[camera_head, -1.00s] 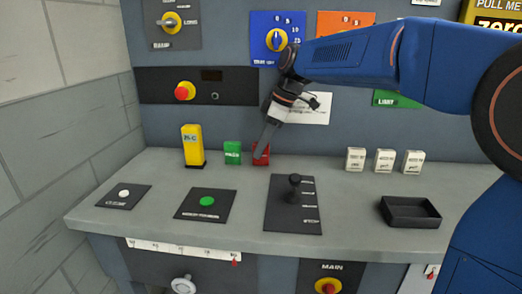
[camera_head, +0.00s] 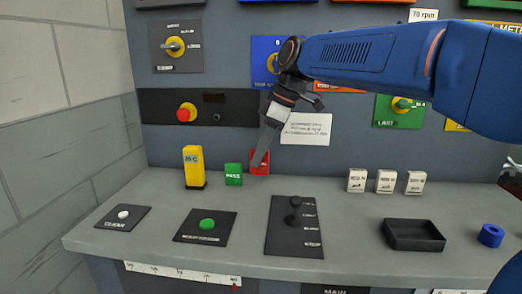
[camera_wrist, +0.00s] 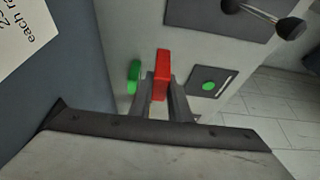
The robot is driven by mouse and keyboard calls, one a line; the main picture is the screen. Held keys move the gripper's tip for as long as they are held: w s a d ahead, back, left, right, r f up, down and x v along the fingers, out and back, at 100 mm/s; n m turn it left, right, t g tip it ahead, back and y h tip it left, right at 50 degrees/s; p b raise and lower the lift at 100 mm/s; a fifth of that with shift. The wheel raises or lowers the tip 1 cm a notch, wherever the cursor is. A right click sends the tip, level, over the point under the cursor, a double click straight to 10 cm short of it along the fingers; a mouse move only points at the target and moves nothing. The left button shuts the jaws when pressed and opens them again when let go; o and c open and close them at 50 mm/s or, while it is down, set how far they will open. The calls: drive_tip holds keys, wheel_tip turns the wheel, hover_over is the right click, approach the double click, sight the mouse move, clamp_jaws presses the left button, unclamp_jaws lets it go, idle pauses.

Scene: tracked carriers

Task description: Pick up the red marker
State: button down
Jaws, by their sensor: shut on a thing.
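The red marker (camera_head: 261,162) is a small upright red block at the back of the console shelf, just right of the green PASS block (camera_head: 233,174). My gripper (camera_head: 262,156) reaches down to it from above and covers part of it. In the wrist view, the red marker (camera_wrist: 162,72) sits between the two fingers of my gripper (camera_wrist: 165,88), which are shut on it. The green block (camera_wrist: 134,76) stands close beside it there. In the head view the marker's base appears slightly higher than the green block's base.
A yellow block (camera_head: 194,168) stands left of the green one. Several white blocks (camera_head: 386,181) stand at the right back. A black tray (camera_head: 414,246) and a blue ring (camera_head: 491,235) lie at the front right. A lever panel (camera_head: 293,228) is in the middle.

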drive_tip(key=s+a, duration=0.2)
drive_tip(key=s, duration=1.2)
drive_tip(key=shift+s+a, duration=0.15)
drive_tip(key=shift+a, duration=0.25)
drive_tip(key=shift+a, duration=0.1)
